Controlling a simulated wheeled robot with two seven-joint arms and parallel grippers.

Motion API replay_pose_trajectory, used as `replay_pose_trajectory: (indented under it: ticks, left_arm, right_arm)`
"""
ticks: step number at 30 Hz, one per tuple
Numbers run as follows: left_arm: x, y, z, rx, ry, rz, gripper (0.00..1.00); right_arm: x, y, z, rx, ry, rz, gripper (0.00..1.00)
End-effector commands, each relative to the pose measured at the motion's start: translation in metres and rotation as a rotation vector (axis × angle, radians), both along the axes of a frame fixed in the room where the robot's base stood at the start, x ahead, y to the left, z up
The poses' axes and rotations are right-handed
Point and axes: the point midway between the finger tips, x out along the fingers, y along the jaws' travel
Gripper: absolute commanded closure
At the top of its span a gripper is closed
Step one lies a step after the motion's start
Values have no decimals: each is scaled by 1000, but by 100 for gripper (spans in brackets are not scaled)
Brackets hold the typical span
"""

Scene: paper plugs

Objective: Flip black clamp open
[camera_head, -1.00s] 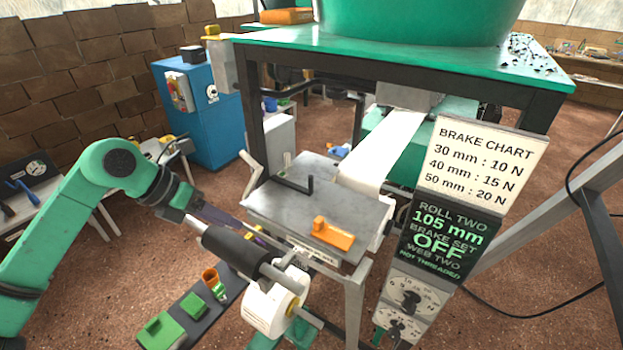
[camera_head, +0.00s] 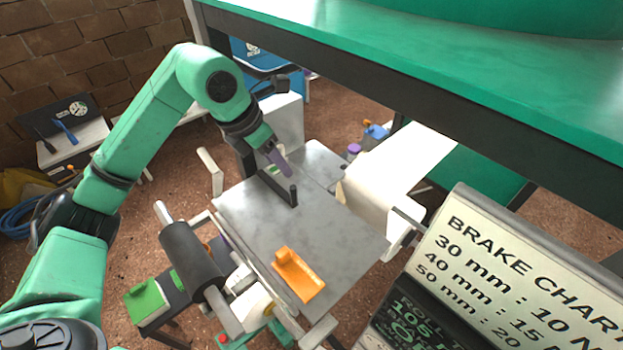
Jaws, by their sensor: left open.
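The black clamp (camera_head: 281,189) is a dark L-shaped bar on the far left part of the grey metal plate (camera_head: 245,222), with one end standing up. My left gripper (camera_head: 284,170), with purple fingers, is just above and behind the clamp, close to its upright end. It is open. Whether the fingers touch the clamp I cannot tell. The gripper hides part of the clamp's far end. My right gripper is not in view.
An orange block (camera_head: 298,274) lies on the plate's near part. A dark roller (camera_head: 192,258) sits at the left. A white paper web (camera_head: 405,165) runs at the right. The brake chart sign (camera_head: 540,270) fills the lower right. The green-topped frame (camera_head: 400,45) overhangs the back.

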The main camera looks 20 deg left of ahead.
Motion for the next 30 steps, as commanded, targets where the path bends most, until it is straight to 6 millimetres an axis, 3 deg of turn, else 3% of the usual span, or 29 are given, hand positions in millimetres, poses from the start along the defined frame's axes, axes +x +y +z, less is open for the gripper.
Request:
replay_pose_trajectory:
  ticks: [9,15,20,26,28,30]
  left_arm:
    - [22,-17,-69,-2,8,0,49]
    - [37,-26,-111,-3,4,0,49]
    - [42,-28,-126,-1,1,1,49]
    - [42,-28,-128,0,0,0,49]
    - [42,-28,-127,0,0,0,68]
    - [42,-28,-127,0,0,0,95]
  right_arm:
    - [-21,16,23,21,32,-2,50]
    - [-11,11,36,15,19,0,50]
    - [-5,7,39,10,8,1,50]
    - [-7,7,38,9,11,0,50]
    - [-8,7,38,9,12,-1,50]
    - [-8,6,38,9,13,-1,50]
